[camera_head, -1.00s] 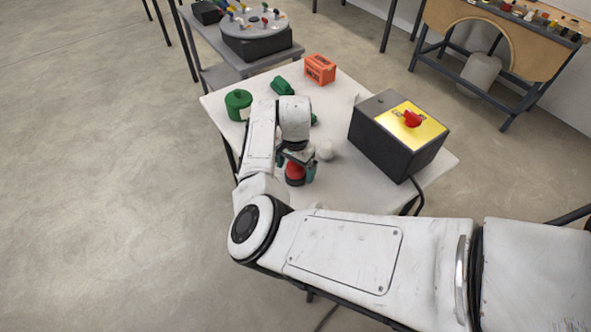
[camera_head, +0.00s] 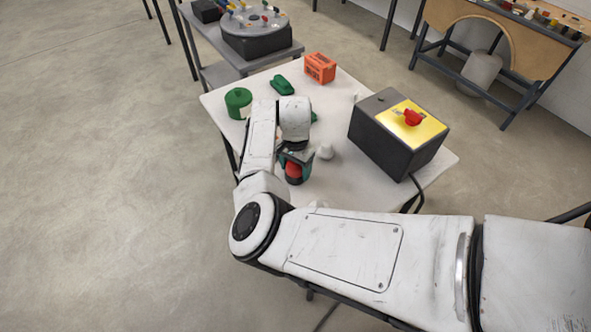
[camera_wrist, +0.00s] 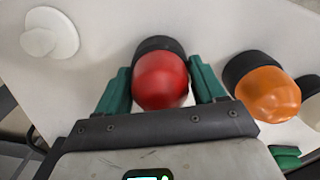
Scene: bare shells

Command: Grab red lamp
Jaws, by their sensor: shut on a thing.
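The red lamp (camera_wrist: 161,80) has a red dome and a dark base. In the wrist view it sits between the two green fingers of my gripper (camera_wrist: 160,66), which is shut on it. In the head view the red lamp (camera_head: 293,174) shows under my gripper (camera_head: 296,168), near the front edge of the white table (camera_head: 345,185). My wrist partly covers it there. I cannot tell whether its base touches the table.
An orange lamp (camera_wrist: 267,92) stands close to the right in the wrist view. A white lamp-like piece (camera_wrist: 42,38) is at upper left. On the table are a black box with a red knob (camera_head: 397,135), a green cylinder (camera_head: 238,103), and an orange crate (camera_head: 320,68).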

